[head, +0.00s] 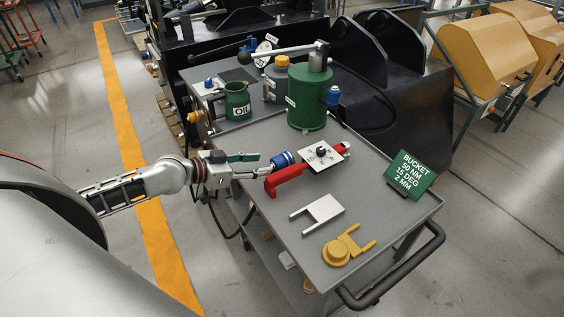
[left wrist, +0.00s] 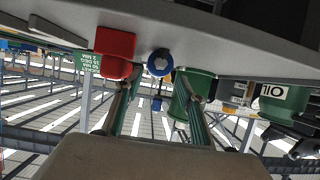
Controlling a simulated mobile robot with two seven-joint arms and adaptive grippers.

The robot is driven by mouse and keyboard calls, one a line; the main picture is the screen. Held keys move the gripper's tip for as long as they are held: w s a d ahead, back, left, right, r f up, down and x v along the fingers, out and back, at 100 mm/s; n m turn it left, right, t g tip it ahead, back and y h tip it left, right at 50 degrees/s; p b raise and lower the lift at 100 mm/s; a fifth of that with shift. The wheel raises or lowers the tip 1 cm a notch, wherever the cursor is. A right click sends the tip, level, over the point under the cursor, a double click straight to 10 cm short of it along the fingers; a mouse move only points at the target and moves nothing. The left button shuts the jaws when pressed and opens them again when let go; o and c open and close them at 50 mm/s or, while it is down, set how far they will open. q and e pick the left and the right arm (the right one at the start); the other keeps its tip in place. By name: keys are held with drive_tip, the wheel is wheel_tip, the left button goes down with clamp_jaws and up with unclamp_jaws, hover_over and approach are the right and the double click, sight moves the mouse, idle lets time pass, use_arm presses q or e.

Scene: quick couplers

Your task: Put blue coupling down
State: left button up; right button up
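The blue coupling (head: 283,159) lies at the left edge of the grey cart top, beside a red bracket (head: 286,179). In the left wrist view the coupling (left wrist: 159,63) shows end-on, with a pale centre, between and beyond the fingertips. My left gripper (head: 258,163) is just left of the coupling, at the cart's edge. Its two fingers (left wrist: 158,92) stand well apart with a visible gap on each side of the coupling, so it looks open and empty. Whether anything touches the coupling's far end is hidden. My right gripper is not in view.
A white plate with a black knob (head: 321,153) is right of the coupling. A green cylinder (head: 307,100) and an oil jug (head: 237,101) stand behind. A grey fork-shaped piece (head: 317,213) and a yellow piece (head: 340,250) lie in front. A green sign (head: 410,172) stands at the right edge.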

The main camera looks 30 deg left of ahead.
sight(274, 162)
use_arm(q)
drive_tip(key=shift+x, duration=3.85)
drive_tip(key=shift+d+r, duration=0.1)
drive_tip(key=c, duration=1)
